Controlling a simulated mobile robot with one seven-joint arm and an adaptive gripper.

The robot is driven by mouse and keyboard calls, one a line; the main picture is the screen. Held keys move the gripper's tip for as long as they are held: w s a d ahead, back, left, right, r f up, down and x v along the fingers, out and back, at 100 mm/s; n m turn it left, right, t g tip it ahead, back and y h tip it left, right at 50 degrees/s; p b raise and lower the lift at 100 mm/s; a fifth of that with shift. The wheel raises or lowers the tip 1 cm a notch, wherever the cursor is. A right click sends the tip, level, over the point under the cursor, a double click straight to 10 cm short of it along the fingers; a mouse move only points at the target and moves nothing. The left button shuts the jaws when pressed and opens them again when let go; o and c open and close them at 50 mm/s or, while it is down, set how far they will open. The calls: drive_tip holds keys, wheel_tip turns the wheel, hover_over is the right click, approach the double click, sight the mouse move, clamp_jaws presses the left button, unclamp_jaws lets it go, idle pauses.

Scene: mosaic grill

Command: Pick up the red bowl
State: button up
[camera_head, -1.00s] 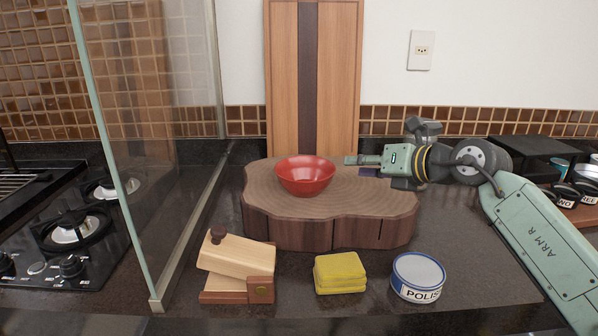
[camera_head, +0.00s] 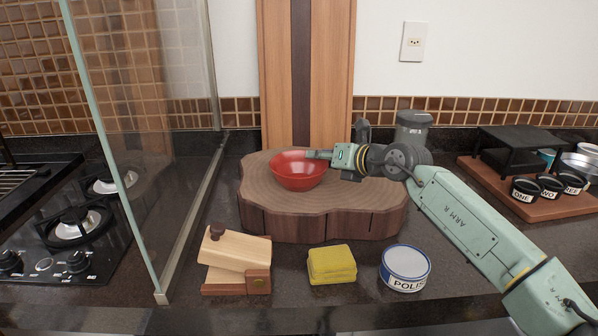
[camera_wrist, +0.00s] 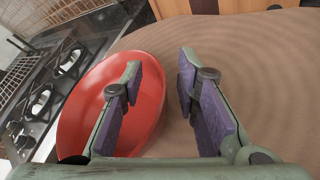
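The red bowl (camera_head: 298,172) sits upright on the thick wooden slab (camera_head: 322,209). In the wrist view the red bowl (camera_wrist: 108,104) fills the left half. My gripper (camera_head: 318,155) is at the bowl's right rim in the head view. In the wrist view my gripper (camera_wrist: 160,78) is open. Its left finger is over the inside of the bowl and its right finger is outside, over the wood, with the bowl's right rim between them. Nothing is gripped. I cannot tell whether a finger touches the bowl.
A glass panel (camera_head: 135,150) and a stove (camera_head: 70,228) are at left. A tray with black jars (camera_head: 548,188) stands at right.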

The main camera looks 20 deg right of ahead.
drive_tip(key=shift+c, duration=0.3)
clamp_jaws()
idle(0.3)
